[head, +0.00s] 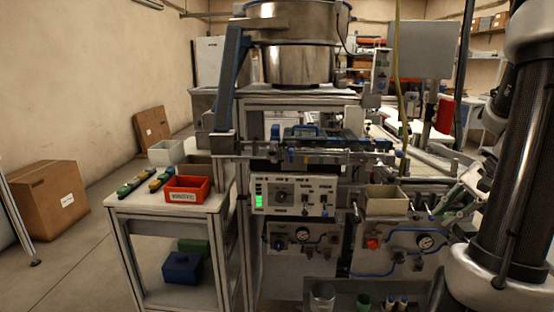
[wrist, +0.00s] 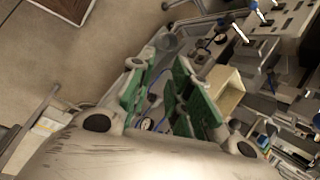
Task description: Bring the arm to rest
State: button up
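My gripper (wrist: 158,88) shows in the wrist view with its two green-padded fingers apart. The gap between them is empty, so it is open and holds nothing. My arm (head: 512,160) stands at the right edge of the head view, its links large and close to the camera.
A machine with a steel bowl (head: 292,60) and control panel (head: 291,194) fills the middle. A beige bin (head: 387,200) sits on its right side; it also shows in the wrist view (wrist: 228,90). A side cart holds a red bin (head: 187,190). Floor at left is clear beside cardboard boxes (head: 48,201).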

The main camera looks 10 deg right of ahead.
jog(key=s+a+r+n+h, duration=0.2)
jog(key=s+a+r+n, duration=0.2)
jog(key=a+n, duration=0.3)
jog(key=s+a+r+n+t+h, duration=0.1)
jog(key=s+a+r+n+h, duration=0.2)
jog(key=a+r+n, duration=0.3)
jog(key=s+a+n, duration=0.1)
jog(key=a, duration=0.1)
jog(key=shift+s+a+r, duration=0.25)
jog(key=shift+a, duration=0.15)
jog(key=shift+d, duration=0.1)
